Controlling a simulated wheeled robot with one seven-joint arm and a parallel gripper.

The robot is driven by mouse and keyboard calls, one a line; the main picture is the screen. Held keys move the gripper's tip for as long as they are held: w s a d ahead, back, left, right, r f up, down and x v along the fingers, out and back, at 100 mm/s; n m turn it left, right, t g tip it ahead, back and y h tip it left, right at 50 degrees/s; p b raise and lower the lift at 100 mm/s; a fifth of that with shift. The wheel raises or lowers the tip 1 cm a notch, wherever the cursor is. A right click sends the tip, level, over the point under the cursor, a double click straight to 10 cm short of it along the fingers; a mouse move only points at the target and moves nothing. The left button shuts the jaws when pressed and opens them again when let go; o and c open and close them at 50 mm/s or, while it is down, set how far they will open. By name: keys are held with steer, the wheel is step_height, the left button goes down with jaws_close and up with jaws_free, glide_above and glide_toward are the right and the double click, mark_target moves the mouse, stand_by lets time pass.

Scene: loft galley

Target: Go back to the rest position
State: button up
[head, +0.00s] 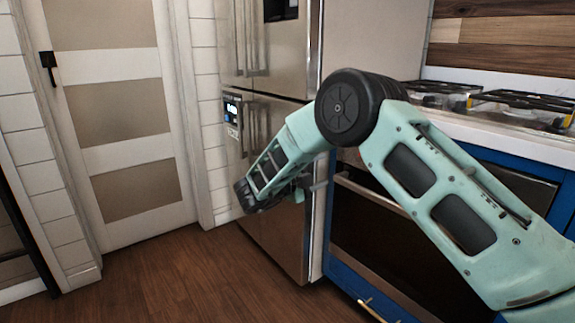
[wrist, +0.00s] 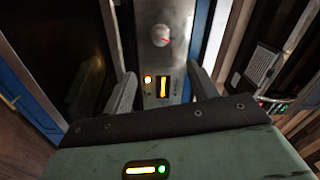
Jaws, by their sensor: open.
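My gripper (wrist: 164,80) is open in the wrist view, with its two grey fingers spread apart and nothing held between them. Beyond the fingers is a steel control panel (wrist: 174,55) with a round knob (wrist: 161,36) and small lit indicators. I cannot tell whether the fingers touch the panel. In the head view my arm reaches in from the lower right, bends at a black joint and points down and left in front of the fridge. The gripper itself is mostly hidden there behind my forearm.
A steel fridge (head: 276,220) stands behind my forearm. A blue-framed oven (head: 385,245) with a bar handle and a gas cooktop (head: 490,100) are at the right. A panelled door (head: 128,135) is at the left. The wood floor (head: 180,280) in front is clear.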

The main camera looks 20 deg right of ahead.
steer(key=w+a+r+n+t+y, duration=0.1)
steer(key=a+r+n+t+y, duration=0.25)
steer(key=a+n+y, duration=0.3)
steer(key=w+a+r+n+t+y, duration=0.1)
steer(key=a+r+n+t+y, duration=0.1)
steer(key=a+n+t+y, duration=0.5)
steer(key=s+a+n+g+y, duration=0.65)
steer(key=s+a+n, duration=0.25)
steer(key=s+a, duration=0.25)
steer(key=s+a+f+n+g+y, duration=0.1)
steer(key=s+f+n+g, duration=0.2)
steer(key=s, duration=0.5)
steer(key=s+a+n+g+y, duration=0.1)
steer(key=s+n+g, duration=0.1)
steer(key=s+n, duration=0.5)
steer(key=s+d+f+n+g+h, duration=0.25)
steer(key=s+d, duration=0.25)
steer(key=s, duration=0.4)
steer(key=s+d+f+n+g+h, duration=0.1)
steer(key=s+d+n+g+h, duration=0.15)
steer(key=s+d, duration=0.55)
step_height(320, 180, up, 27)
steer(key=s+a+p, duration=0.1)
steer(key=s+p, duration=0.1)
steer(key=p, duration=2.4)
steer(key=shift+s+a+f+m+y+p, duration=0.15)
steer(key=shift+s+a+m+y+p, duration=0.1)
steer(key=shift+m+y+p, duration=0.1)
